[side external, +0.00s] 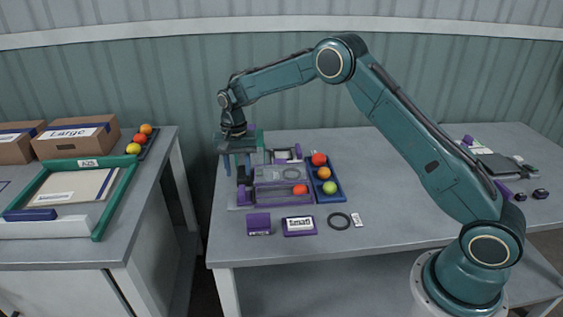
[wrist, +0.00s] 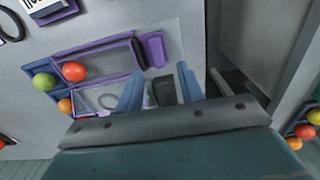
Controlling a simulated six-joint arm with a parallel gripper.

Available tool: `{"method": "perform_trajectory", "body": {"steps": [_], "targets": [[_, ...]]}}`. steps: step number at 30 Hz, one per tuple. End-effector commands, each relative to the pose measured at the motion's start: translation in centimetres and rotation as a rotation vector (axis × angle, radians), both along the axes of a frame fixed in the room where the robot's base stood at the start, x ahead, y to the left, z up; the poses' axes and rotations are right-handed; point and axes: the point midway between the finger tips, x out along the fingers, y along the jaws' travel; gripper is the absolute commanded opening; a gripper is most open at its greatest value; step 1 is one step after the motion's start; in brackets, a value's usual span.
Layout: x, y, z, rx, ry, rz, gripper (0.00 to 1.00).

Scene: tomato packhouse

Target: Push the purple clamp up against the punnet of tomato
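A purple block (side external: 244,196), likely the clamp, lies on a pale mat just left of a purple-framed tray (side external: 270,203). In the wrist view the purple block (wrist: 153,50) is beside the tray's end, close to it; I cannot tell if they touch. The tray's near compartment holds a red tomato (side external: 299,189), also in the wrist view (wrist: 75,71); the other holds a grey ring (wrist: 107,100). My gripper (side external: 238,170) is above the tray's left end. In the wrist view its blue fingers (wrist: 159,90) are apart, with a dark block (wrist: 164,92) between them, contact unclear.
A blue tray (side external: 338,199) with several tomatoes stands right of the purple-framed tray. In front lie a purple box (side external: 258,224), a box labelled Small (side external: 299,226), a dark ring (side external: 328,221) and a white tag (side external: 357,219). A gap separates the left table with cartons (side external: 75,143).

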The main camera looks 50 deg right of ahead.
Motion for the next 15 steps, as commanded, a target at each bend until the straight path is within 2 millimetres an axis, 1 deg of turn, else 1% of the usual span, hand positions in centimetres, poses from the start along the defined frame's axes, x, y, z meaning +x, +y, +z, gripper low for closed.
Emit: {"method": "perform_trajectory", "body": {"steps": [9,15], "targets": [[0.0,0.0,2.1,0.000,-0.001,0.000,0.38],[0.0,0.0,2.4,0.000,0.000,0.000,0.38]]}}
